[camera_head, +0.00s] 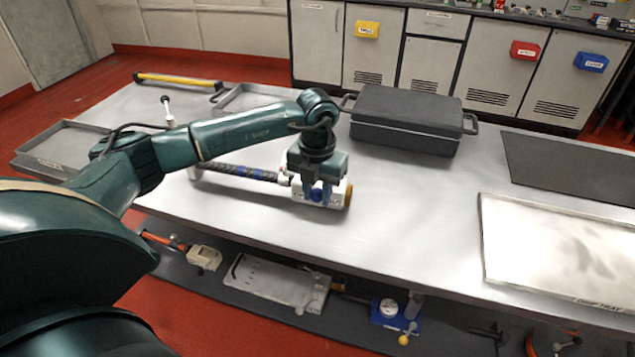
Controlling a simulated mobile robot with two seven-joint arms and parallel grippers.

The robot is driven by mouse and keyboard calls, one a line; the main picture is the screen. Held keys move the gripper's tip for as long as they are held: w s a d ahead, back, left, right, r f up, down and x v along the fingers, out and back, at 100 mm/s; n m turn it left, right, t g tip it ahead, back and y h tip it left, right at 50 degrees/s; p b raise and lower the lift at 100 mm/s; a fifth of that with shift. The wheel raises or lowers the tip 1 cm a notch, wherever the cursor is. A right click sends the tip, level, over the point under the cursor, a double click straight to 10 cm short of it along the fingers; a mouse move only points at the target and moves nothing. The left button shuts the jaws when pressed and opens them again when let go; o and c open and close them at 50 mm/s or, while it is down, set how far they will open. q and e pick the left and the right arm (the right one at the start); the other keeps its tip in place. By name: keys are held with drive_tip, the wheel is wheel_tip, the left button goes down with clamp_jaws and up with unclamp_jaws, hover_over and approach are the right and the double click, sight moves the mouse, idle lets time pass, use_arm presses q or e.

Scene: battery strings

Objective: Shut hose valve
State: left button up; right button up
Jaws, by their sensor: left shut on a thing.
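A dark hose (250,173) with blue bands lies on the grey table, its left end near a light fitting (194,172). Its right end runs to my left gripper (318,195), which points down at the table. The gripper is shut on the hose valve, whose blue part (317,189) shows between the pale jaws. A brass-coloured round end (348,195) sticks out to the right of the jaws. The gripper hides most of the valve, so I cannot tell its handle's angle. My right gripper is not in view.
A dark lidded case (408,115) stands behind the gripper. A drip tray (560,245) and a dark mat (575,168) lie at the right. A grey tray (65,140) and a yellow-handled bar (175,79) are at the left. A lower shelf holds several tools. The table's middle front is clear.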

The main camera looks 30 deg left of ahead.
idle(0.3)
use_arm(q)
drive_tip(key=shift+w+d+n+p, duration=0.15)
drive_tip(key=shift+d+n+p, duration=0.2)
drive_tip(key=shift+d+n, duration=0.75)
drive_tip(key=shift+a+n, duration=0.1)
drive_tip(key=shift+n, duration=0.2)
drive_tip(key=shift+w+d+n+p, duration=0.35)
drive_tip(key=shift+d+n, duration=0.4)
drive_tip(key=shift+n, duration=0.45)
drive_tip(key=shift+w+d+n, duration=0.55)
drive_tip(key=shift+d+n, duration=0.15)
drive_tip(key=shift+n, duration=0.5)
